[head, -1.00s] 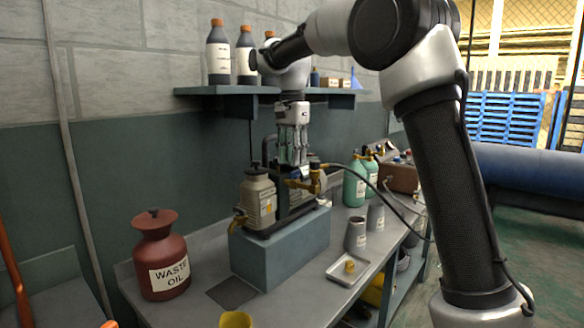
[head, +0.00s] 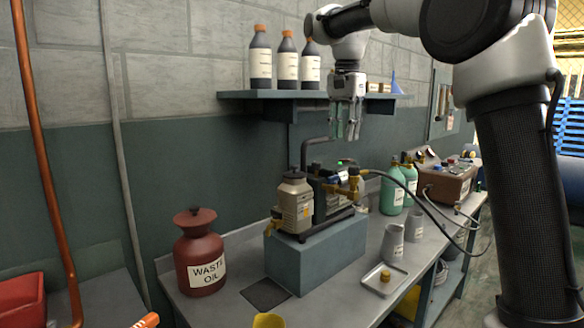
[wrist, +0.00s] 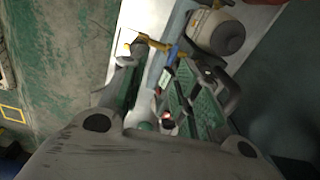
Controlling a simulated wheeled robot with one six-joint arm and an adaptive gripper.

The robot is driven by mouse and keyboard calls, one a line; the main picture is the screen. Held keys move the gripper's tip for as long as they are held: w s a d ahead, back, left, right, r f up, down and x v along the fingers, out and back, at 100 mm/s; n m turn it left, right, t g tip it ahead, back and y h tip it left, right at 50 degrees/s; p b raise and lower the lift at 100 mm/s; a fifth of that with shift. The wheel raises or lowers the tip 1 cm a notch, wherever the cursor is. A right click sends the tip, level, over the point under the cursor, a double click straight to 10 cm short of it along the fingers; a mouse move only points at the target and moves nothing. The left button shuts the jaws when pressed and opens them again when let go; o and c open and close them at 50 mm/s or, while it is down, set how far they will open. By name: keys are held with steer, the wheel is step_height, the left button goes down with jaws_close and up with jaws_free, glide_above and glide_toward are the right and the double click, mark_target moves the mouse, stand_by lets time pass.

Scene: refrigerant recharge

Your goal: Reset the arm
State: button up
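My gripper (head: 347,137) hangs fingers-down in the head view, in front of the wall shelf and above the pump. It is empty, and its two fingers stand apart. In the wrist view the green-padded fingers of my gripper (wrist: 160,60) show a gap with nothing held between them. The vacuum pump unit (head: 325,200) stands on a blue-grey block (head: 318,258) on the bench, below the gripper and apart from it. A beige canister (head: 294,205) forms its near-left part and also appears in the wrist view (wrist: 218,30).
A red waste oil can (head: 199,258) stands at the bench's left. Dark bottles (head: 287,62) stand on the shelf (head: 255,95) beside the arm. Green bottles (head: 392,190), grey cups (head: 391,243), a small tray (head: 372,285) and a brown case (head: 445,183) lie to the right.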

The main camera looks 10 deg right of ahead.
steer(key=s+d+n+t, duration=0.1)
steer(key=s+d+n, duration=0.1)
steer(key=s+d, duration=0.5)
steer(key=s+d+f+n+t, duration=0.1)
steer(key=s+d+f+n, duration=0.2)
steer(key=s+f, duration=0.5)
steer(key=s+d+f+n+t, duration=0.2)
steer(key=s+f, duration=0.6)
steer(key=s, duration=0.8)
steer(key=d+n, duration=0.2)
steer(key=shift+s+f+n, duration=0.2)
steer(key=shift+s+n, duration=0.1)
steer(key=shift+n, duration=0.1)
steer(key=shift+c, duration=0.3)
